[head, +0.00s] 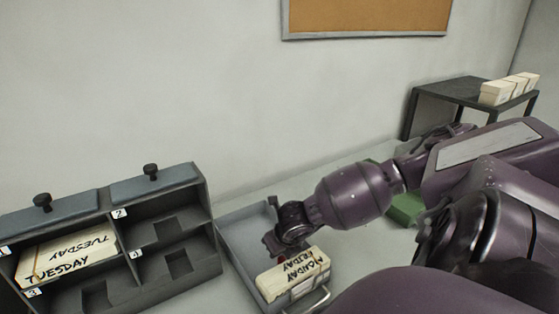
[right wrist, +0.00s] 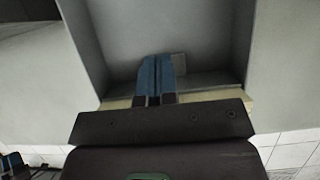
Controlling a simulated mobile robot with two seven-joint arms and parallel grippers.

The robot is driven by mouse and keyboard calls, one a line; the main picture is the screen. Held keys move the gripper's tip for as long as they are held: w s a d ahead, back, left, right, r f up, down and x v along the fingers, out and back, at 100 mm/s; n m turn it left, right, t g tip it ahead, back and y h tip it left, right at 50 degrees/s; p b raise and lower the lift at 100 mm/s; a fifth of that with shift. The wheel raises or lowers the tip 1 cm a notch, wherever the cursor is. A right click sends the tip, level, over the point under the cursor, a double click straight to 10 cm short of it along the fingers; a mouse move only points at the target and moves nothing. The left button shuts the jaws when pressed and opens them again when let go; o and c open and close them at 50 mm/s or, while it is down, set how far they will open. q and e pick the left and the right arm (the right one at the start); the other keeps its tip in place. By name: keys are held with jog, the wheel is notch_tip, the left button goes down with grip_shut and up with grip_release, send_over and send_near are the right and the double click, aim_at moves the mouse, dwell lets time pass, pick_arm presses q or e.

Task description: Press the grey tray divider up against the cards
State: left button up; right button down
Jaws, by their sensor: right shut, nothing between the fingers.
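The grey tray (head: 238,232) lies on the table in the head view, with a block of cream cards (head: 293,272) marked MONDAY and FRIDAY at its near end. My right gripper (head: 272,243) reaches down into the tray just behind the cards. In the right wrist view its blue fingers (right wrist: 156,78) are together, with nothing between them. A grey band across the tray, seemingly the divider (right wrist: 215,80), lies beside the fingers, next to the cream card edges (right wrist: 117,103). The gripper body hides most of the cards there, and I cannot tell whether divider and cards touch.
A dark sorting rack (head: 213,235) with numbered compartments stands left of the tray; TUESDAY cards (head: 65,255) lie in one. The tray has a metal handle (head: 318,300) at its near end. A green object (head: 405,208) sits behind my right arm. A dark side stand (head: 455,92) holds card blocks.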

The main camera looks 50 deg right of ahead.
aim_at(284, 261)
jog(key=s+f, duration=0.1)
jog(key=s+a+f+g+p, duration=0.1)
jog(key=shift+s, duration=0.4)
jog(key=shift+s+a+r, duration=0.1)
jog(key=shift+a+r, duration=0.05)
jog(key=shift+r, duration=0.15)
jog(key=shift+s+r, duration=0.35)
jog(key=shift+r, duration=0.2)
jog(key=shift+s+r, duration=0.25)
jog(key=shift+r, duration=0.45)
jog(key=shift+v, duration=1.9)
jog(key=shift+w, duration=0.1)
